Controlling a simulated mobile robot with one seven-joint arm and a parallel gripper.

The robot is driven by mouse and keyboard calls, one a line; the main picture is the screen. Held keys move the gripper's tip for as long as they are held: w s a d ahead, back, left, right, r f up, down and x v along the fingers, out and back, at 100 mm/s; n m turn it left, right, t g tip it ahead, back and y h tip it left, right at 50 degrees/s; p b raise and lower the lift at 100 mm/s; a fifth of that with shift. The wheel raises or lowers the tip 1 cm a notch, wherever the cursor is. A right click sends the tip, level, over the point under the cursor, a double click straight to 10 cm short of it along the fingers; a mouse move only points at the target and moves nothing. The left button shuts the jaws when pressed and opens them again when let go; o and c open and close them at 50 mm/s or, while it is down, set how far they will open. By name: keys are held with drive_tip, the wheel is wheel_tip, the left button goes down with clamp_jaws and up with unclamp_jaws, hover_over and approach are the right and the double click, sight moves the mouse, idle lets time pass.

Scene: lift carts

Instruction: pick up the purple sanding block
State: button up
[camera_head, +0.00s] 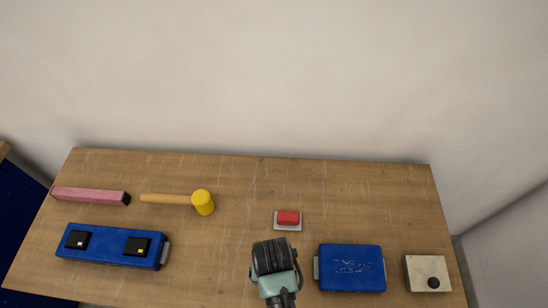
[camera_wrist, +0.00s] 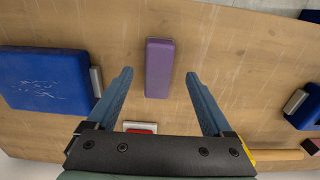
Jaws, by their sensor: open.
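The purple sanding block (camera_wrist: 159,68) shows in the wrist view as an upright oblong on the wooden table, between and apart from the two blue fingers. My gripper (camera_wrist: 159,74) is open and empty, with one finger to each side of the block in the picture. Its height above the block is hard to judge. In the head view my arm's dark end (camera_head: 274,258) is over the front middle of the table. The block and the fingertips do not show there.
A red-topped piece (camera_head: 288,218) lies just behind my arm. A blue case (camera_head: 351,268) and a pale block with a black knob (camera_head: 428,273) are to the right. A yellow mallet (camera_head: 203,202), pink bar (camera_head: 90,196) and long blue case (camera_head: 110,246) are left. The table's back right (camera_head: 370,200) is clear.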

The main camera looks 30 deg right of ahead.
drive_tip(key=f, duration=0.3)
drive_tip(key=shift+w+d+f+p, duration=0.35)
drive_tip(key=shift+p, duration=0.05)
drive_tip(key=shift+f, duration=0.55)
drive_tip(key=shift+c, duration=0.3)
clamp_jaws()
